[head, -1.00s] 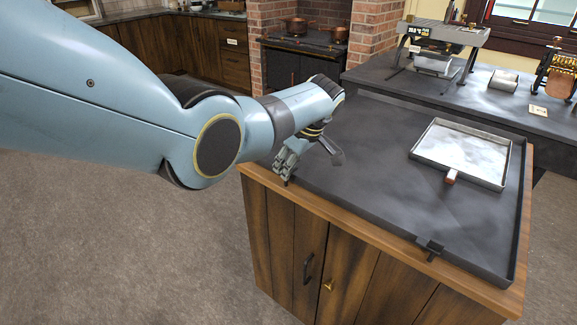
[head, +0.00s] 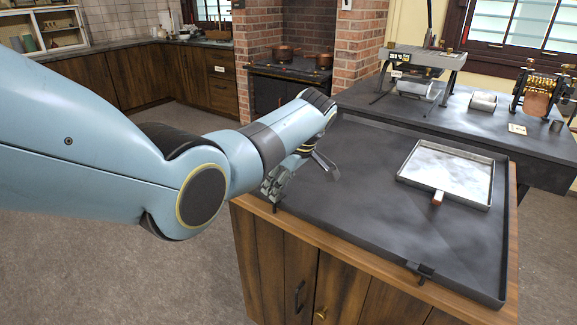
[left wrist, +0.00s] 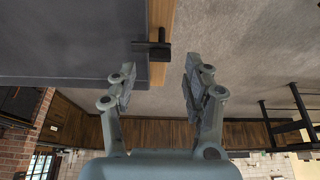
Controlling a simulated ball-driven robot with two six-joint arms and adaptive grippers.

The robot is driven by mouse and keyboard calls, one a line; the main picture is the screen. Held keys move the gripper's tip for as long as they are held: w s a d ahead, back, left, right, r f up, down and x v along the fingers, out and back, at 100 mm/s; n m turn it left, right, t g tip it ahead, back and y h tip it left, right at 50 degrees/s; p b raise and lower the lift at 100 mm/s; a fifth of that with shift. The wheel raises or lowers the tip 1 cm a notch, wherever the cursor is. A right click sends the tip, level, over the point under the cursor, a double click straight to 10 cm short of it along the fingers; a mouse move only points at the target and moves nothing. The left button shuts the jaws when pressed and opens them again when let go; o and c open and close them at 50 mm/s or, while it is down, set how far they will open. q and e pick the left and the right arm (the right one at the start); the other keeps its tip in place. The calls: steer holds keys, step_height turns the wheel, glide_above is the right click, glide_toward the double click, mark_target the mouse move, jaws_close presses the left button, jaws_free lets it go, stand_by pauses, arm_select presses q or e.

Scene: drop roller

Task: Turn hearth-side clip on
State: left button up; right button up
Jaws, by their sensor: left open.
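The hearth-side clip (left wrist: 152,49) is a small black clip on the slab's wooden edge, with a stub sticking out past the edge. In the left wrist view it lies between the fingertips of my left gripper (left wrist: 160,70), nearer the left finger. The fingers are open, and I cannot tell whether either touches it. In the head view my left gripper (head: 274,190) is at the hearth-side left corner of the dark slab (head: 350,215) and mostly hides that clip. A second black clip (head: 420,270) sits on the slab's front edge. My right gripper is not in view.
A dark bench (head: 400,115) behind holds a metal roller machine (head: 425,62) and a loose roller (head: 483,101). The brick hearth (head: 290,50) stands beyond. The slab's middle is clear.

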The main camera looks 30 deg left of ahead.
arm_select(q)
steer(key=v, duration=0.8)
steer(key=shift+r, duration=0.25)
steer(key=shift+d, duration=0.15)
